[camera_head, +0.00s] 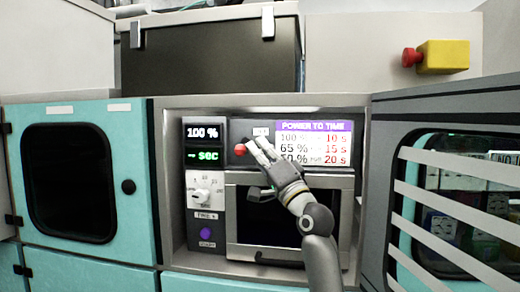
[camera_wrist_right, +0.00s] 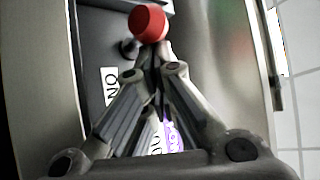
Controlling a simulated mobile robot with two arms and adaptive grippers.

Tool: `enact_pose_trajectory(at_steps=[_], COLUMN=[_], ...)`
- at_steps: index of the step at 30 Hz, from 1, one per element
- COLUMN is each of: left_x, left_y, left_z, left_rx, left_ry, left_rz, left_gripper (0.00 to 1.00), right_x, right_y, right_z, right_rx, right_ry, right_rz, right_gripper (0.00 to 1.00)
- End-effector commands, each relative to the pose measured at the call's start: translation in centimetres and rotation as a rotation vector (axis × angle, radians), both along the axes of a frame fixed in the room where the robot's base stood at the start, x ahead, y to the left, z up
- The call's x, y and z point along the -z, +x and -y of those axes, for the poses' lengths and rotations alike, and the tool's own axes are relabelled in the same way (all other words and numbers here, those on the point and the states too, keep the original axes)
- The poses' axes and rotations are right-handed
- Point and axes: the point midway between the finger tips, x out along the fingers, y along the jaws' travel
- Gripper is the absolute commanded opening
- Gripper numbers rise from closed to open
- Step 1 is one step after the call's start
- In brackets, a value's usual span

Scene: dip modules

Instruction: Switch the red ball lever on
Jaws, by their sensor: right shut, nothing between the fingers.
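The red ball lever (camera_head: 240,149) sits on the dark control panel, left of the power-to-time chart. In the right wrist view, its red ball (camera_wrist_right: 149,22) is just beyond my fingertips, with a short dark stem behind it. A white label (camera_wrist_right: 110,88) on the panel there reads ON. My right gripper (camera_head: 257,148) is shut and empty, its fingertips right beside the ball; it fills the middle of the right wrist view (camera_wrist_right: 155,58). I cannot tell whether the fingers touch the ball. My left gripper is in neither view.
Left of the lever are a display (camera_head: 203,144) reading 100 %, a white dial (camera_head: 203,194) and a purple button (camera_head: 206,234). My right arm crosses the appliance door (camera_head: 238,256). An open striped door (camera_head: 440,215) stands at right. A yellow box (camera_head: 445,56) with a red button is above.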

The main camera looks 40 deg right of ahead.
Motion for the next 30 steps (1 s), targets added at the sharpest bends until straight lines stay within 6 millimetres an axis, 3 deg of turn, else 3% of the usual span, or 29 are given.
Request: enact_pose_trajectory(at_steps=[30], left_x=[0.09], left_y=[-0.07], left_z=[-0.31], left_rx=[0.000], left_ry=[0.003], left_rz=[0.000], left_gripper=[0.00], right_x=[0.58], right_y=[-0.31], right_z=[-0.11], right_rx=[-0.003], right_ry=[-0.001], right_rz=[-0.003], right_gripper=[0.00])
